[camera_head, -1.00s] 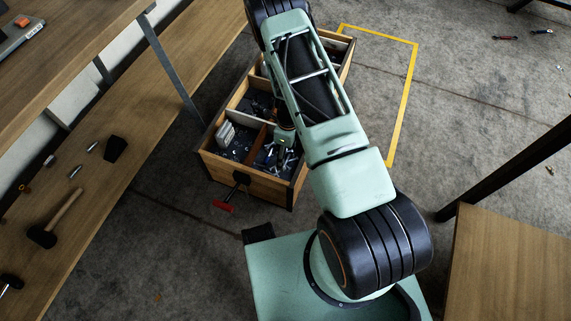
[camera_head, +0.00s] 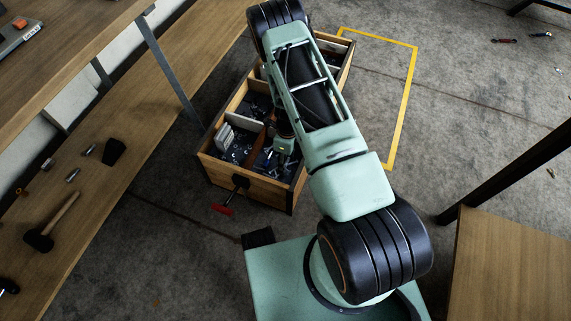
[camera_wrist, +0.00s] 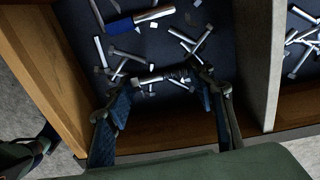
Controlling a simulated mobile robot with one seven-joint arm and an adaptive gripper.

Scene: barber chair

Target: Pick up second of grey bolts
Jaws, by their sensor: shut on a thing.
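Several grey bolts lie loose on the dark floor of a wooden box compartment (camera_wrist: 60,40) in the wrist view; one loose bolt (camera_wrist: 183,36) lies beyond the fingers. My gripper (camera_wrist: 160,86) reaches down into this compartment, close to its wooden side. Its two blue-padded fingers are well apart, and a grey bolt (camera_wrist: 150,79) spans between their tips, held lengthwise. Whether it is clear of the floor I cannot tell. In the head view my gripper (camera_head: 284,146) is low inside the near right compartment, mostly hidden by my arm.
A blue-handled tool (camera_wrist: 121,25) lies among the bolts. A grey divider (camera_wrist: 260,60) separates a neighbouring compartment with more bolts. The wooden box (camera_head: 245,185) stands on the floor beside a long low wooden bench (camera_head: 150,120) with a mallet (camera_head: 42,240).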

